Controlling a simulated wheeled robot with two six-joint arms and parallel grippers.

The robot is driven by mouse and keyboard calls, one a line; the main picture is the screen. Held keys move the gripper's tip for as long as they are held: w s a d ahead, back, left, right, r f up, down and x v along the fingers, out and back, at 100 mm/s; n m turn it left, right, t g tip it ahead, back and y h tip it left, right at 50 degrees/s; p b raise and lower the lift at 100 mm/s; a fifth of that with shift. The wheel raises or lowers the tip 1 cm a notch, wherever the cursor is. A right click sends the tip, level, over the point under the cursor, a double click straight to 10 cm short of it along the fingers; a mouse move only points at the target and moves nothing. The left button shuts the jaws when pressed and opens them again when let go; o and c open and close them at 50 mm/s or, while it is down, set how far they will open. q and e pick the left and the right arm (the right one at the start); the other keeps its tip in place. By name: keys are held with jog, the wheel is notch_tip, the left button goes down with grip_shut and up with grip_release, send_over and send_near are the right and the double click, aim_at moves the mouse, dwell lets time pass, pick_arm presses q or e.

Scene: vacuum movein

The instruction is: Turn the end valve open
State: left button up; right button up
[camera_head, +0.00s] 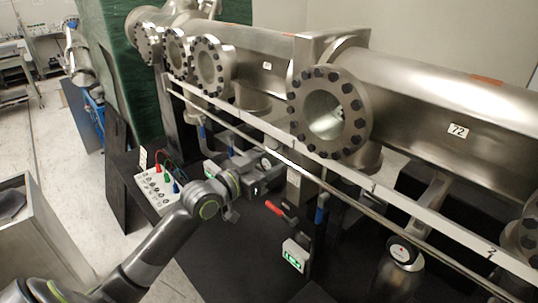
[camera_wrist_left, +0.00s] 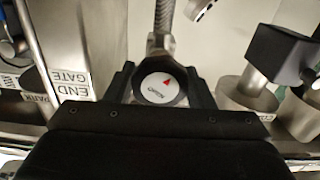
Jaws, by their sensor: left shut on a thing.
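A metal hose runs up behind the knob. In the head view my left gripper (camera_head: 250,178) is at the metal fittings below the long rail, and the fingertips are hard to make out. My right gripper is not in view.
An upside-down label reading END GATE (camera_wrist_left: 70,80) is left of the knob, and a black block (camera_wrist_left: 285,55) is to its right. A steel chamber (camera_head: 450,95) and a rail (camera_head: 350,180) run overhead. A red handle (camera_head: 275,209) and a green-lit box (camera_head: 295,255) are nearby.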

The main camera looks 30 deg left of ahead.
pick_arm(q)
jog(key=n+p, duration=0.2)
jog(key=n, duration=0.1)
jog(key=shift+n, duration=0.3)
jog(key=shift+n+p, duration=0.95)
jog(key=shift+n, duration=0.35)
jog(key=shift+f+n, duration=0.1)
jog(key=shift+n, duration=0.2)
jog(key=o, duration=1)
jog(key=shift+c, duration=0.2)
